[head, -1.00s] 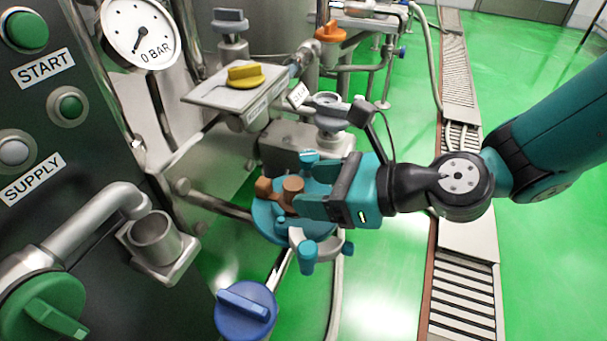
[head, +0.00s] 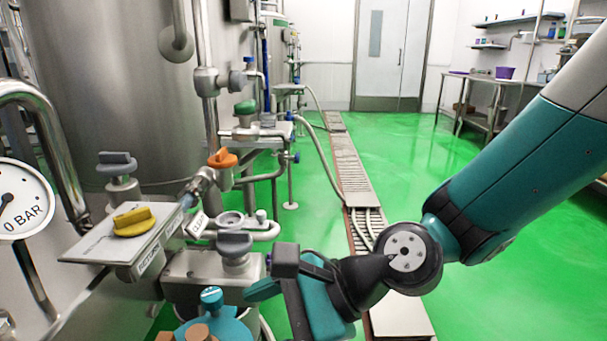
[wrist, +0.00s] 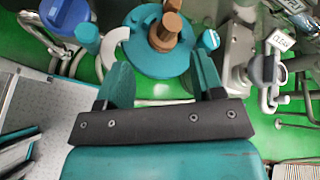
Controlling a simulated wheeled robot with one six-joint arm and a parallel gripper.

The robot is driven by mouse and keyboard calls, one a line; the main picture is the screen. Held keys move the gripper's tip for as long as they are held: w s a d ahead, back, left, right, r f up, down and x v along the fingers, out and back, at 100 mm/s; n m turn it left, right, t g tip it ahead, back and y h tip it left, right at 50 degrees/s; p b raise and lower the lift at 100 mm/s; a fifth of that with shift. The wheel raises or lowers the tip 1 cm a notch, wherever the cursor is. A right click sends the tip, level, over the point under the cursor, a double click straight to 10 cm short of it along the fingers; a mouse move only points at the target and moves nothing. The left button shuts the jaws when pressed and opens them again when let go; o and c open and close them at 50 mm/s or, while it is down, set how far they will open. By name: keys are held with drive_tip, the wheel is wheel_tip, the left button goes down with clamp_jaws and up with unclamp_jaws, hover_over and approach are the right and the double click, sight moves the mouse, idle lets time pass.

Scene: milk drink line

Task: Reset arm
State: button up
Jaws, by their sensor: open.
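My gripper (head: 268,290) is in the lower middle of the head view, above and to the right of a round teal fitting (head: 232,328) with brown knobs. The bottom picture edge cuts that fitting off. In the wrist view, my gripper (wrist: 163,76) has its two teal fingers wide apart, with nothing between the tips. The teal fitting (wrist: 186,61) with its brown handle (wrist: 166,30) lies beyond the fingers and shows between and above them. I see no contact between them, but the exact distance is unclear.
At left in the head view are the pressure gauge (head: 18,203), a plate with a yellow valve knob (head: 133,221), grey knobs (head: 235,246) and an orange knob (head: 222,159). A large steel tank (head: 95,85) stands behind. Open green floor (head: 400,160) lies right of the drain channel.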

drive_tip(key=s+d+r+n+h, duration=0.2)
drive_tip(key=s+d+n+h, duration=0.15)
drive_tip(key=d+n, duration=0.6)
drive_tip(key=s+d+r+n+h, duration=0.3)
drive_tip(key=d+n+h, duration=0.1)
drive_tip(key=d+n, duration=0.5)
wheel_tip(320, 180, up, 26)
drive_tip(key=d+p, duration=0.1)
drive_tip(key=p, duration=2.5)
drive_tip(key=shift+d+f+t, duration=0.25)
drive_tip(key=shift+t, duration=0.05)
drive_tip(key=shift+c, duration=0.3)
